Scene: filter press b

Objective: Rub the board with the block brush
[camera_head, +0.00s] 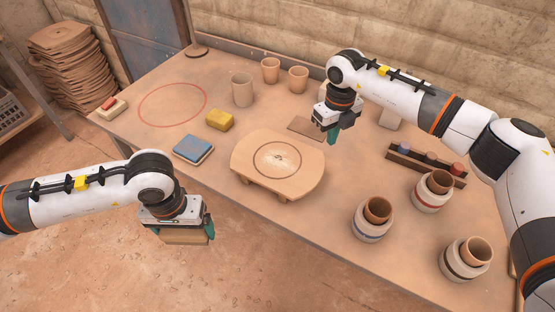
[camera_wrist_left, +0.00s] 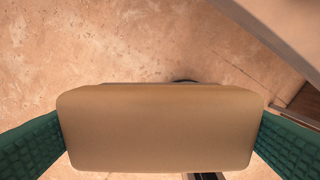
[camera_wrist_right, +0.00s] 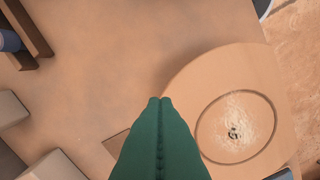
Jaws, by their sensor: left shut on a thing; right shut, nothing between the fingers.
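The board (camera_head: 305,187) is a pale wooden piece on short feet in the middle of the table. A ring is drawn on its top, with a whitish patch and a small dark mark inside; it also shows in the right wrist view (camera_wrist_right: 264,75). My left gripper (camera_head: 182,232) is shut on a tan block, seemingly the block brush (camera_head: 185,240), in front of the table's near edge. The block fills the space between the green fingers in the left wrist view (camera_wrist_left: 160,130); its bristles are hidden. My right gripper (camera_head: 333,138) is shut and empty, above the table behind the board.
A blue block (camera_head: 193,149) and a yellow sponge (camera_head: 220,119) lie left of the board. A red ring (camera_head: 173,104) marks the table further left. Cups (camera_head: 242,90) stand at the back. Striped pots (camera_head: 372,221) and a dark rack (camera_head: 425,166) stand at the right.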

